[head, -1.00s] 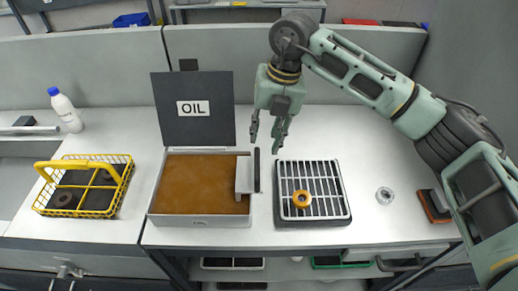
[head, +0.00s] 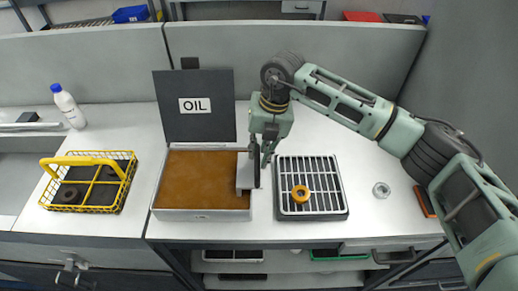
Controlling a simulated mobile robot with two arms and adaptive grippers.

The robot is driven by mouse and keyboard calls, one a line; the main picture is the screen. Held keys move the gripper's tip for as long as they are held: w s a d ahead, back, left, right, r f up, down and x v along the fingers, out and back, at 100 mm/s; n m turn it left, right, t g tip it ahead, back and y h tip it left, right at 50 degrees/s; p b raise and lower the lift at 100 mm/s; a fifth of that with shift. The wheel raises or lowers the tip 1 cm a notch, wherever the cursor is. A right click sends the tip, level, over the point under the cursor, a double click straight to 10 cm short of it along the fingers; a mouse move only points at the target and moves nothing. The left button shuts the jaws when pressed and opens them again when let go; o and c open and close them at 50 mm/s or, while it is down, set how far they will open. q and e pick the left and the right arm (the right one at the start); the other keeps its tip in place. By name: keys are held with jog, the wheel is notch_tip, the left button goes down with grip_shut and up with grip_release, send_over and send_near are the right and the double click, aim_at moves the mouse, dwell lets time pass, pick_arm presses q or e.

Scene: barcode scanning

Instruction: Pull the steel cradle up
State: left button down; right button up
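The steel cradle (head: 243,171) is a light grey bracket at the right edge of the oil bath (head: 200,215), with a dark upright grip (head: 257,174) on its outer side. The bath holds brown oil, and its raised dark lid is labelled OIL. My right gripper (head: 259,158) points down at the cradle's grip, with its fingers at the grip's upper end. I cannot tell whether they are closed on it. Any part of the cradle under the oil is hidden. My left gripper is not in view.
A draining rack (head: 322,186) with an orange ring (head: 300,194) stands right of the bath. A yellow wire basket (head: 128,177) with dark rings and a white bottle (head: 67,105) are at left. A metal ring (head: 381,190) lies at right. The space above the bath is free.

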grip_shut()
jog(key=shift+r, duration=0.1)
notch_tip(320, 180, up, 6)
jog(key=shift+w+r, duration=0.15)
jog(key=shift+r, duration=0.05)
jog(key=shift+o, duration=0.8)
grip_release()
jog(key=o, duration=0.3)
jog(key=shift+f, duration=0.1)
